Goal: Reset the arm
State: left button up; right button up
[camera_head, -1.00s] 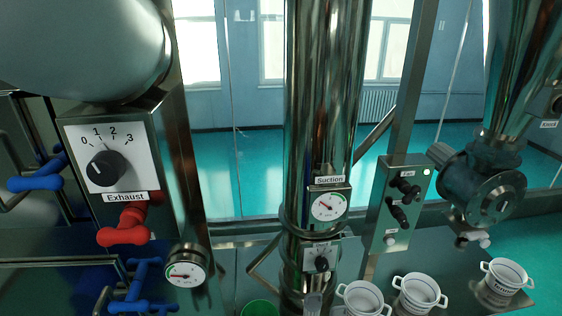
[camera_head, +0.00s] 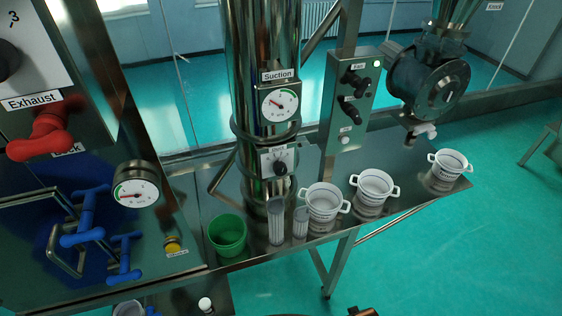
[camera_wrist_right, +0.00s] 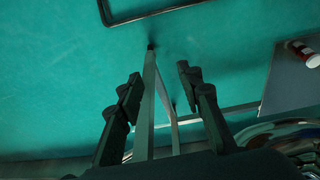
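My right gripper (camera_wrist_right: 160,90) shows in the right wrist view. Its two dark fingers are spread apart, with nothing between them. Beyond them are a metal leg and bar and the teal floor. My left gripper is in neither current view. In the head view, neither gripper can be made out; a small dark and copper-coloured piece at the bottom edge is too cut off to identify.
A steel shelf (camera_head: 270,249) carries a green cup (camera_head: 227,235), clear cylinders (camera_head: 277,222) and several white two-handled pots (camera_head: 323,205). A steel column (camera_head: 262,120), control box (camera_head: 349,103) and blue handles (camera_head: 84,220) stand around it. Open floor (camera_head: 430,260) lies right.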

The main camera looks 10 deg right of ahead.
jog(key=s+f+b, duration=0.3)
jog(key=f, duration=1.1)
pick_arm(q)
notch_tip(320, 180, down, 13)
jog(key=s+b, duration=0.1)
jog(key=b, duration=0.7)
jog(key=shift+r, duration=0.15)
pick_arm(e)
jog(key=s+f+g, duration=0.1)
jog(key=s+f, duration=0.9)
jog(key=f, duration=0.3)
jog(key=s+f+g, duration=0.1)
jog(key=s+f, duration=0.8)
jog(key=f, duration=0.4)
jog(key=shift+s+a+n, duration=0.25)
jog(key=shift+s+n, duration=0.1)
jog(key=shift+n, duration=0.05)
